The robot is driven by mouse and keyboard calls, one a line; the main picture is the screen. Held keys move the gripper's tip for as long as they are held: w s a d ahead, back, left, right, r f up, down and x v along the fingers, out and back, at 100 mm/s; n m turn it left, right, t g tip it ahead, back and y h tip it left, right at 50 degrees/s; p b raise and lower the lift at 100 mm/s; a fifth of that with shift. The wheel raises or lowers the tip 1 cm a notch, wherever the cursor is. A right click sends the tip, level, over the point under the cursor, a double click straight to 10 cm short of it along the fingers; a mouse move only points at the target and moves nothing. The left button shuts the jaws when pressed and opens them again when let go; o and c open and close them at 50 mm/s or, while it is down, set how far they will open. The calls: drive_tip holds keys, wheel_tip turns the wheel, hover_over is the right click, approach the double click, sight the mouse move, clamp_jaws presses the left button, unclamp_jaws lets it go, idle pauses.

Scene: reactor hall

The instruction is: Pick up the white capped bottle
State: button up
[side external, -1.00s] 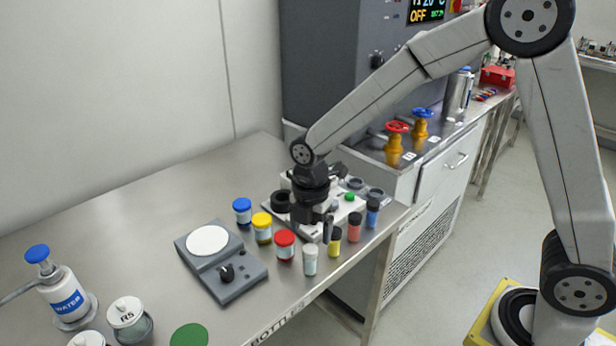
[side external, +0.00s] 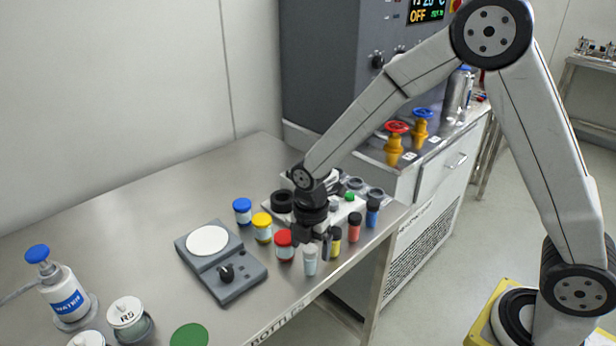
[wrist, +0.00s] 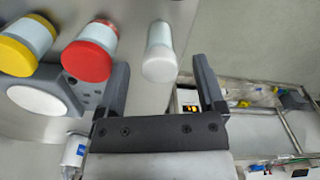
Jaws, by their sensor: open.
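The white capped bottle (side external: 310,262) is a small clear-bodied vial with a white cap. It stands upright near the front edge of the steel table, just right of the red-capped jar (side external: 284,246). My gripper (side external: 314,247) is low, above and behind it, close to its cap in the side view. In the wrist view the white capped bottle (wrist: 159,52) lies between the lines of my two open fingers (wrist: 163,80), beyond their tips and nearer the left finger. The gripper is empty.
Yellow-capped (side external: 262,228) and blue-capped (side external: 243,212) jars stand left. A scale (side external: 222,262) is at left. The table's front edge is near.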

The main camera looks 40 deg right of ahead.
sight(310, 248)
drive_tip(key=shift+f, duration=1.55)
clamp_jaws()
